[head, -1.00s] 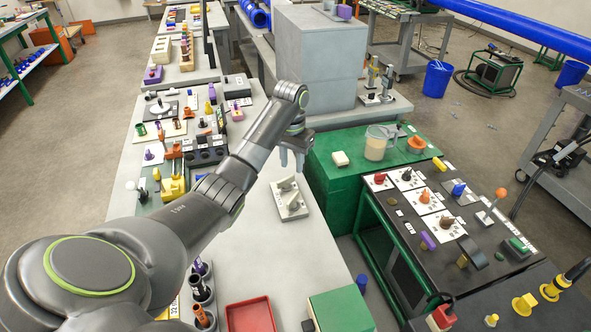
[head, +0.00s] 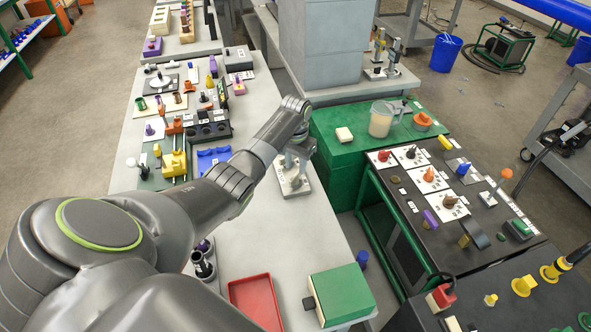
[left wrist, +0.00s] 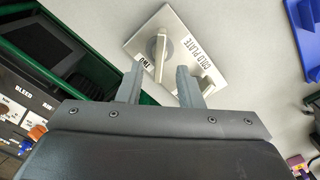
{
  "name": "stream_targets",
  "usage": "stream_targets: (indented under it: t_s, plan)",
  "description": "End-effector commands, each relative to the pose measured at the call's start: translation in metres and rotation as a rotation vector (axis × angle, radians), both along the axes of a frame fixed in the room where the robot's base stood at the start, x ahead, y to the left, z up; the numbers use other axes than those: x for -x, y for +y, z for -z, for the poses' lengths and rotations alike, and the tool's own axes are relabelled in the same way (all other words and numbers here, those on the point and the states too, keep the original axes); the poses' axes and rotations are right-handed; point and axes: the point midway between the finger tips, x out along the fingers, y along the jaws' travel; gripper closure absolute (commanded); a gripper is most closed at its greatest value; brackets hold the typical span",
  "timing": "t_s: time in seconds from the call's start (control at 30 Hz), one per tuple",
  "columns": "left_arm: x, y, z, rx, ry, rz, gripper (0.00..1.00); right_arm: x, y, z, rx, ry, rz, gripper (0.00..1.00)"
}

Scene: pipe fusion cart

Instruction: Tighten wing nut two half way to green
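The light cold plate (head: 302,189) lies on the grey bench in the head view, under my left gripper (head: 292,166). In the left wrist view the plate (left wrist: 184,31) carries the labels COLD PLATE and TWO. One pale wing nut (left wrist: 160,52) stands on a round base beside the TWO label, its wing upright. A second wing nut (left wrist: 206,84) is partly hidden behind the right-hand finger. My left gripper (left wrist: 159,84) is open and empty, its fingers apart and pointing toward the plate. I cannot tell its height above the nuts. My right gripper is not in view.
A green cabinet (head: 335,152) stands right of the plate, with a jug (head: 381,120) on top. A blue holder (head: 214,155) lies left of my forearm. A red tray (head: 250,290) and a green box (head: 343,296) sit nearer me. Bare bench lies between.

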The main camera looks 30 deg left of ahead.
Motion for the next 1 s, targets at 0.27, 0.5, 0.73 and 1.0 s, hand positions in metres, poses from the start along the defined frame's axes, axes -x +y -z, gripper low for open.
stream_targets:
  t_s: [0.27,0.5,0.73,1.0]
  plan:
    - [0.000,0.000,0.032,0.001,0.001,0.000,0.67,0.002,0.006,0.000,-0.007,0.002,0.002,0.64]
    - [0.000,0.000,0.038,-0.001,-0.001,0.000,0.67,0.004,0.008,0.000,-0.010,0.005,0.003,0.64]
    - [0.000,0.000,0.038,0.000,-0.001,0.000,0.76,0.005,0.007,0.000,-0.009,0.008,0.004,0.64]
    - [0.000,0.000,0.037,0.000,-0.001,0.000,1.00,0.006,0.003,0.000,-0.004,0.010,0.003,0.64]
